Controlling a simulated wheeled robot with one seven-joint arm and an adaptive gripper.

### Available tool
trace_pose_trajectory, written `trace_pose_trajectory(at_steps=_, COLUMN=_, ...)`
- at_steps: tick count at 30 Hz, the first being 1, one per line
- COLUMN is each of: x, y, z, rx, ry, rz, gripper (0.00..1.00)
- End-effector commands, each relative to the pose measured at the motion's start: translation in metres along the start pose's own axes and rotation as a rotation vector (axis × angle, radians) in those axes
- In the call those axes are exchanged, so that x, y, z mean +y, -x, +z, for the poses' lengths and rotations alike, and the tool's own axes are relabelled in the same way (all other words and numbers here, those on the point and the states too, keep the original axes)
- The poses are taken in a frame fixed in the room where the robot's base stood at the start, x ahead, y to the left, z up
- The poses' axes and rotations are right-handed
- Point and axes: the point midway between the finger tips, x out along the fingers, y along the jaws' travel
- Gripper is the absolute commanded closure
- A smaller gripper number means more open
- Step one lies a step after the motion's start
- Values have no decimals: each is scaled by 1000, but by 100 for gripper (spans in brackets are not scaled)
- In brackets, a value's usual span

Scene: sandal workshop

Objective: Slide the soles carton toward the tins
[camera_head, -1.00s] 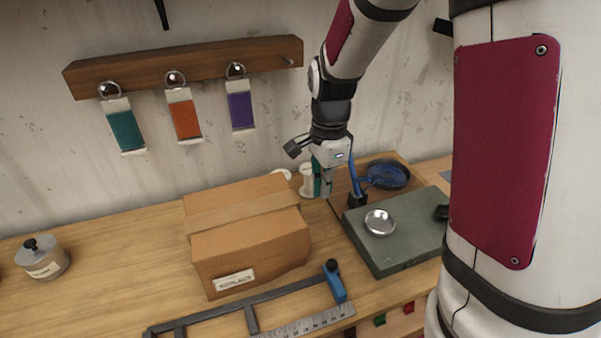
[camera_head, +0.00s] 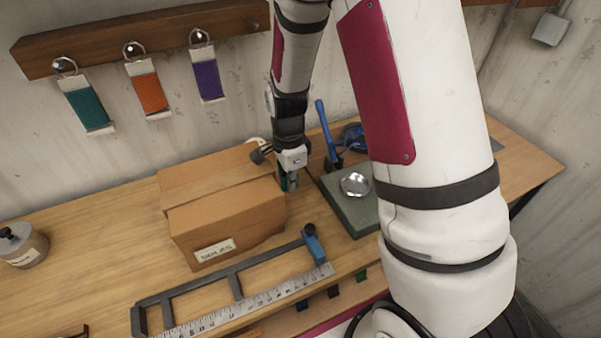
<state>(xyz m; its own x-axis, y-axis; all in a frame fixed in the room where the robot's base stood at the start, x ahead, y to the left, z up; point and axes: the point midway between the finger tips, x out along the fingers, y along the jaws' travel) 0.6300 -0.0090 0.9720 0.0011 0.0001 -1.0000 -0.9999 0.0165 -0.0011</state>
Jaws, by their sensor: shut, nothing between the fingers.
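The soles carton (camera_head: 225,222) is a brown cardboard box with a white label reading SOLES on its front. It stands on the wooden bench in the middle of the picture. My gripper (camera_head: 291,186) is shut and empty, pointing down beside the carton's right side, close to it. I cannot tell whether they touch. One tin (camera_head: 22,246), grey with a dark knob and a label, stands at the far left of the bench; other tins are not clearly in view.
A measuring frame with a ruler (camera_head: 240,299) and blue clamp lies in front of the carton. A green slab (camera_head: 352,212) with a metal dish (camera_head: 355,184) sits to the right. Swatches hang from a wall rail (camera_head: 120,42). Bench between carton and tin (camera_head: 100,225) is clear.

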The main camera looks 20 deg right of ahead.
Motion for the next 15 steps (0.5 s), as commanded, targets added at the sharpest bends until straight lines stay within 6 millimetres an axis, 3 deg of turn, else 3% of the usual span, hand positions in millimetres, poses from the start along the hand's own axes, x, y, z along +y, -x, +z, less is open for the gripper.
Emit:
trace_pose_trajectory(at_steps=5, x=0, y=0, z=11, rx=0, ry=-1, rz=1, gripper=100)
trace_pose_trajectory(at_steps=15, x=0, y=0, z=12, rx=1, ry=-1, rz=0, gripper=100)
